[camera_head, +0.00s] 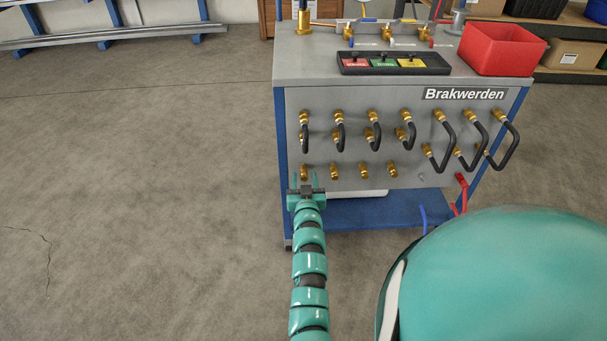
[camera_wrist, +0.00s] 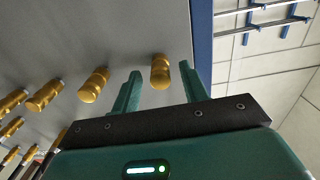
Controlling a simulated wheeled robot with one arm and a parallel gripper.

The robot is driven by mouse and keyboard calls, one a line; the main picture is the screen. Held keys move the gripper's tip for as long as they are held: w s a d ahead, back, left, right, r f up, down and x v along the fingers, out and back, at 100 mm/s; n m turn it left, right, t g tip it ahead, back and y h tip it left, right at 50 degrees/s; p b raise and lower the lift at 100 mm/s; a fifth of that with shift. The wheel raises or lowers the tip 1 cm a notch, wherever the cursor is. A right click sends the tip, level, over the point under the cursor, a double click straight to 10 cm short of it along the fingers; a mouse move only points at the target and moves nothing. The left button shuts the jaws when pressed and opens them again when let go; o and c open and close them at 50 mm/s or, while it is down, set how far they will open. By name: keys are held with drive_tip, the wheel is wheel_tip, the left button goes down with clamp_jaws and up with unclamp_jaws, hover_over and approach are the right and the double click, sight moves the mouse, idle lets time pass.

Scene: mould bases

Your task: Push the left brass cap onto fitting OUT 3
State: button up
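A row of brass pieces sticks out low on the front of the grey panel (camera_head: 450,160). I cannot read any OUT labels, or tell caps from bare fittings. The leftmost brass piece (camera_head: 304,171) in this low row stands just beyond my gripper (camera_head: 304,178). In the wrist view a brass piece (camera_wrist: 160,72) shows between the fingertips of my open gripper (camera_wrist: 160,76). There is a visible gap on its left and a narrower one on its right. Another brass piece (camera_wrist: 93,85) stands left of the fingers.
Black hoses (camera_head: 447,145) loop between brass fittings at the panel's right. A red bin (camera_head: 500,48) and a black tray (camera_head: 394,63) stand on the cart top. A blue post (camera_head: 281,140) edges the panel at the left. The floor (camera_head: 140,180) left is clear.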

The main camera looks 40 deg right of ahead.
sight(304, 179)
clamp_jaws()
drive_tip(key=shift+s+a, duration=0.1)
drive_tip(key=shift+s, duration=0.05)
drive_tip(key=shift+p+v, duration=0.9)
drive_tip(key=shift+v, duration=1.45)
drive_tip(key=shift+p+v, duration=1.2)
drive_tip(key=shift+v, duration=1.8)
drive_tip(key=shift+r, duration=0.1)
